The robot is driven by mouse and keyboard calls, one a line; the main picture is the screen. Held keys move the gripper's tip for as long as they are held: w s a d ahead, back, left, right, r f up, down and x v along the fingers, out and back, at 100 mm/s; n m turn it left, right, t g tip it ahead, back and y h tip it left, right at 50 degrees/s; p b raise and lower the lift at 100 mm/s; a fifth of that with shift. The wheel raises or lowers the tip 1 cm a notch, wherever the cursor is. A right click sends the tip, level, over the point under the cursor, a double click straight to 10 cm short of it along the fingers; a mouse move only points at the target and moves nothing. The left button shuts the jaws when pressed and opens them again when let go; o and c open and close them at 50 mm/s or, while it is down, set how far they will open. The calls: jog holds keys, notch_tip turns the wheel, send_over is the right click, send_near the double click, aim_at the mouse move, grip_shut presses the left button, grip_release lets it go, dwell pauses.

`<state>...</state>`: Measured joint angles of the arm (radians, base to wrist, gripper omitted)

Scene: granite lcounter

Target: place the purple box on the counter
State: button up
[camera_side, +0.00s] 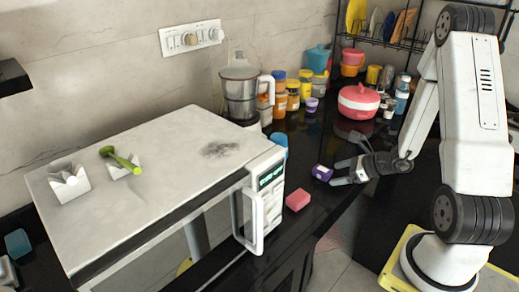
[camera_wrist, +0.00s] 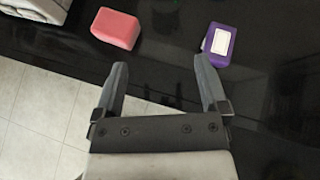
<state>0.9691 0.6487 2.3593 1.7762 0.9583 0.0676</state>
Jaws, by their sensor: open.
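The purple box (camera_side: 322,173) has a pale label on top and rests on the black counter (camera_side: 340,192), near its front edge. In the wrist view the purple box (camera_wrist: 217,45) lies beyond the tip of the right finger, clear of the space between the fingers. My gripper (camera_side: 346,173) is open and empty, with its fingers pointing left beside the box. In the wrist view both fingers of my gripper (camera_wrist: 162,80) are spread, with bare counter and floor between them. Whether a finger touches the box cannot be told from the side view.
A pink block (camera_side: 298,199) lies on the counter left of the purple box, next to the white microwave (camera_side: 272,205). A red and white pot (camera_side: 358,101), jars and a blender (camera_side: 240,90) stand farther back. The counter's front edge drops to a tiled floor (camera_wrist: 40,110).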

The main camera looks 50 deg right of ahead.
jog(key=s+a+r+n+g+h, duration=0.1)
jog(key=a+r+n+g, duration=0.2)
jog(key=a+n, duration=0.6)
jog(key=s+a+r+n+g+h, duration=0.1)
jog(key=a+r+n+g, duration=0.3)
jog(key=a+n, duration=0.6)
jog(key=n+g+h, duration=0.1)
jog(key=n, duration=1.1)
jog(key=shift+a+h, duration=0.15)
jog(key=shift+h, duration=0.15)
